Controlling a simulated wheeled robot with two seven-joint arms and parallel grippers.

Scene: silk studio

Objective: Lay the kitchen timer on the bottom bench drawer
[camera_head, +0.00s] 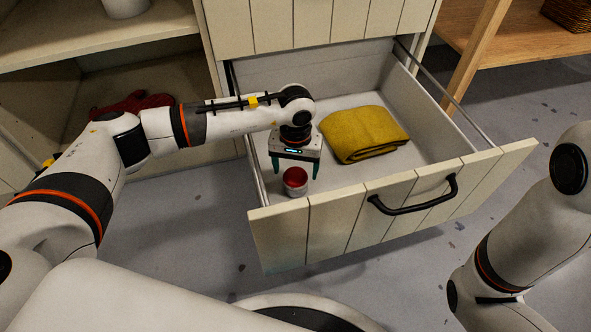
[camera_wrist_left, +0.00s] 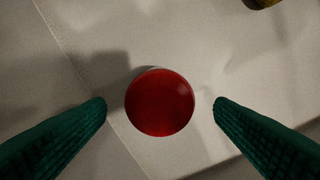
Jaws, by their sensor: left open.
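The kitchen timer (camera_head: 295,187), small and round with a white side and a red top, stands in the open bottom bench drawer (camera_head: 400,188), near its front left corner. In the left wrist view its red top (camera_wrist_left: 160,102) sits centred between the fingertips. My left gripper (camera_head: 296,171) points down over the timer, open, with its green fingers on either side and a visible gap to the timer (camera_wrist_left: 160,107). It holds nothing. Part of my right arm shows at the right edge, but its gripper is out of view.
A folded mustard cloth (camera_head: 362,134) lies in the drawer, right of my left gripper. The drawer front carries a black handle (camera_head: 413,197). Bare drawer floor shows around the cloth. A red item (camera_head: 135,103) lies on the low shelf at left. A wooden stand (camera_head: 473,55) is at upper right.

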